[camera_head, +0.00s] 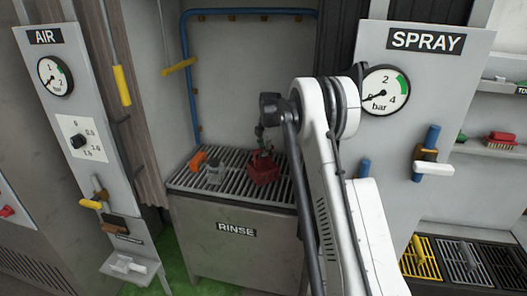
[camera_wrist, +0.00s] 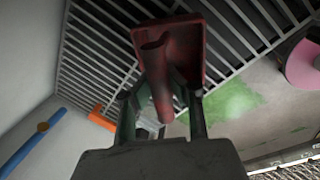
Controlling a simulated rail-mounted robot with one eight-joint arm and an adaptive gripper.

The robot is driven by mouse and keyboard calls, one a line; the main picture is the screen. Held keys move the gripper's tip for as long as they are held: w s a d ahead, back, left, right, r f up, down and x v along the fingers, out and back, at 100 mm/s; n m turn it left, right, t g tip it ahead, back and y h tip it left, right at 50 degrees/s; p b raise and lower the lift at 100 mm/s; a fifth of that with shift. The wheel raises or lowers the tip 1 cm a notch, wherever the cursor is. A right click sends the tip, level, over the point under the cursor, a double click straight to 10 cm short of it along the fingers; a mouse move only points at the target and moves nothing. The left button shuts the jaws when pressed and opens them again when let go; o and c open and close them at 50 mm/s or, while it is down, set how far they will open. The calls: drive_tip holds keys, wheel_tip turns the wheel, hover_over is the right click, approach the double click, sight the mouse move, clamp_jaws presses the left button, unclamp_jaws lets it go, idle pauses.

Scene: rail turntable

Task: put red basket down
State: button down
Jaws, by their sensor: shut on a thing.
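The red basket (camera_head: 263,170) is at the right part of the slatted grate (camera_head: 226,190) on top of the RINSE basin. In the wrist view the red basket (camera_wrist: 190,35) has a tray-like body and a round red handle that runs down between my fingers. My gripper (camera_head: 261,147) is above the basket and shut on its handle; it also shows in the wrist view (camera_wrist: 161,105). The basket looks slightly tilted. Whether its underside touches the slats or hangs just above them I cannot tell.
A blue pipe frame (camera_head: 188,75) and yellow lever (camera_head: 180,66) are behind. The SPRAY panel (camera_head: 410,70) stands at right. Bare slats lie in front.

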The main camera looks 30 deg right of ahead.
drive_tip(key=shift+f, duration=0.15)
drive_tip(key=c, duration=2.2)
unclamp_jaws()
drive_tip(key=shift+f, duration=0.1)
drive_tip(key=shift+c, duration=0.2)
drive_tip(key=o, duration=0.5)
drive_tip(key=shift+c, duration=0.2)
